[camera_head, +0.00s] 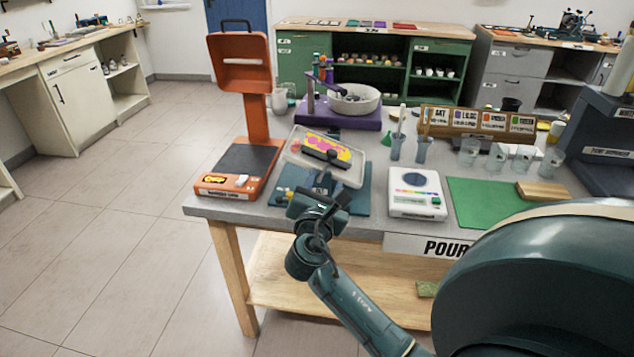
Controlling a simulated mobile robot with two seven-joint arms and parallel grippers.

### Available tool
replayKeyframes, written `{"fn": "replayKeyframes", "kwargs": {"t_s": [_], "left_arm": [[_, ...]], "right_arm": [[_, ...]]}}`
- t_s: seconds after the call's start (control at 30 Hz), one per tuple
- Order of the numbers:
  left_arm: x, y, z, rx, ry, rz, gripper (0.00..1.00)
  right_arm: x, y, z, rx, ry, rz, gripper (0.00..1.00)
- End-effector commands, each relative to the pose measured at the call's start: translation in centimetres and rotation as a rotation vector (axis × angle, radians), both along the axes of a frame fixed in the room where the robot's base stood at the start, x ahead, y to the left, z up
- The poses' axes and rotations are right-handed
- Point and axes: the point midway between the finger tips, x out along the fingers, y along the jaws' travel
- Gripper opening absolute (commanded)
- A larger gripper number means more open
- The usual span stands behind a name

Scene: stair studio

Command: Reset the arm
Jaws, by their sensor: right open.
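My right arm (350,300) reaches up from the bottom edge toward the near side of the grey worktable (205,207). My right gripper (328,187) is open at the arm's end, over a dark blue-green mat or base (358,197) near the table's front edge. A tilted pale tray (350,177) with a yellow and pink item (338,153) shows just beyond the gripper. I cannot tell whether the gripper touches anything there. My left gripper is not in view.
An orange press-like stand (257,120) is left of the gripper. A white scale (417,195) and green mat (480,203) are to the right. Floor at left is clear.

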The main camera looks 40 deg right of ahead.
Motion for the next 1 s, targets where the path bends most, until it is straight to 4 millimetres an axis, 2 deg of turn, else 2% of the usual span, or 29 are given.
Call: {"fn": "replayKeyframes", "kwargs": {"t_s": [0.27, 0.37, 0.43, 0.57, 0.6, 0.7, 0.8, 0.9, 1.0], "left_arm": [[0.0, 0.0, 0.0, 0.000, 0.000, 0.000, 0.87], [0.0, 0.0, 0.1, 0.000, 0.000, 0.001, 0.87], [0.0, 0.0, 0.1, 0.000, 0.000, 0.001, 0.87], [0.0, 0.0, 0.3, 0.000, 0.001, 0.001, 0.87], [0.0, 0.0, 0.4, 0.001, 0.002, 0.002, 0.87], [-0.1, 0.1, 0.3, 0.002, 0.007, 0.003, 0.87], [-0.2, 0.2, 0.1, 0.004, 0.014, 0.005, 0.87], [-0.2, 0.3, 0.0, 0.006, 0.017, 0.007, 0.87], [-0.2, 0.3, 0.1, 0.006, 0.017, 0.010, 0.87]], "right_arm": [[0.0, 0.1, -0.2, 0.008, -0.001, 0.004, 0.46], [-0.2, 1.0, -1.9, 0.093, -0.021, 0.048, 0.46], [-0.7, 2.5, -4.4, 0.240, -0.056, 0.111, 0.46], [-3.4, 7.6, -11.1, 0.722, -0.153, 0.219, 0.46], [-4.6, 9.5, -13.1, 0.906, -0.188, 0.227, 0.46], [-8.5, 14.3, -16.9, 1.377, -0.273, 0.177, 0.46], [-12.4, 18.5, -19.0, 1.803, -0.356, 0.033, 0.46], [-15.7, 21.5, -19.9, 2.132, -0.434, -0.152, 0.46], [-17.8, 23.3, -20.0, 2.340, -0.496, -0.314, 0.46]]}}
